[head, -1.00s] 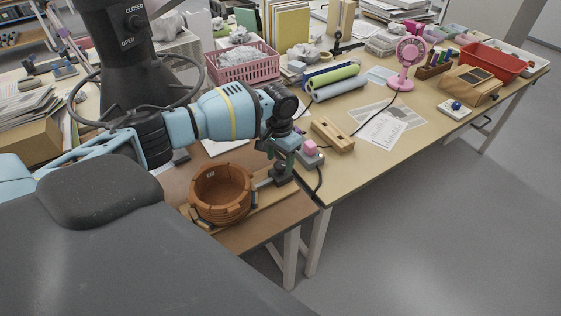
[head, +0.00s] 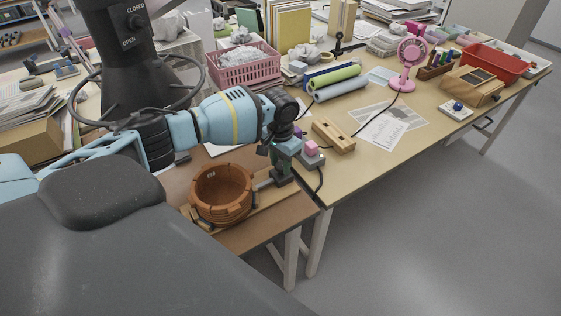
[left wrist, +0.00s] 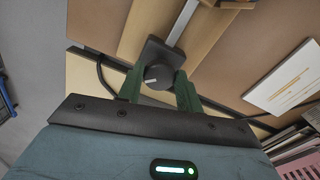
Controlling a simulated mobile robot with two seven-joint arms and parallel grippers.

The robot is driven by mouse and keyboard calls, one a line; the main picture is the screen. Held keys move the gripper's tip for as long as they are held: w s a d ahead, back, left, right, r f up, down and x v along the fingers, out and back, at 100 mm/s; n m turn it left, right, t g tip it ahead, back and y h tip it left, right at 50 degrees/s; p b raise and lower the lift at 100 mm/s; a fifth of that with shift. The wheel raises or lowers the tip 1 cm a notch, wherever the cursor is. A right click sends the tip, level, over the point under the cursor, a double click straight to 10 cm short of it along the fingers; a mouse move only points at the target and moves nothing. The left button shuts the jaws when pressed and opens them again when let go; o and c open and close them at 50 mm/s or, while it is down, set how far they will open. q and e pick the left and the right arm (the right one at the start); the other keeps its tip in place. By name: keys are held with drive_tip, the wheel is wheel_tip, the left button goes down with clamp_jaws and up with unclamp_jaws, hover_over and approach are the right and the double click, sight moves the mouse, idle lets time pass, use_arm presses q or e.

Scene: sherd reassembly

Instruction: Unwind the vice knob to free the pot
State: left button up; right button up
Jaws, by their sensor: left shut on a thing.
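The brown-orange clay pot (head: 221,192), with cracks and an uneven rim, sits upright in the vice on a wooden base board (head: 258,209). The vice's dark screw block stands at the pot's right, with a metal bar running toward the pot. The round dark vice knob (left wrist: 158,75), with a pale mark line, shows in the left wrist view. My left gripper (head: 281,169) points down over that block. Its green fingers (left wrist: 159,88) are shut on the knob, one on each side. The head view hides the knob. My right gripper is out of view.
Next to my gripper are a grey box with a pink top (head: 312,152) and a wooden block (head: 333,137). A pink basket (head: 243,70) and rolled tubes lie behind. A black cable hangs by the table's edge. Open floor lies at the right.

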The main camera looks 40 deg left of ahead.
use_arm(q)
drive_tip(key=shift+r+n+p, duration=0.2)
drive_tip(key=shift+n+p, duration=0.3)
drive_tip(key=shift+n, duration=0.1)
drive_tip(key=n+p, duration=0.2)
drive_tip(key=n, duration=0.2)
drive_tip(key=shift+d+r, duration=0.1)
drive_tip(key=shift+d, duration=0.05)
drive_tip(key=n+p, duration=0.1)
drive_tip(key=n, duration=0.1)
drive_tip(key=shift+n+p, duration=0.3)
drive_tip(key=shift+n, duration=1)
drive_tip(key=n, duration=0.1)
drive_tip(key=n+p, duration=0.1)
drive_tip(key=n, duration=0.1)
drive_tip(key=shift+w+f+n, duration=0.1)
drive_tip(key=shift+f+n, duration=0.1)
drive_tip(key=shift+n, duration=0.1)
drive_tip(key=n, duration=1)
drive_tip(key=shift+w, duration=0.15)
drive_tip(key=n, duration=0.4)
drive_tip(key=shift+n, duration=0.3)
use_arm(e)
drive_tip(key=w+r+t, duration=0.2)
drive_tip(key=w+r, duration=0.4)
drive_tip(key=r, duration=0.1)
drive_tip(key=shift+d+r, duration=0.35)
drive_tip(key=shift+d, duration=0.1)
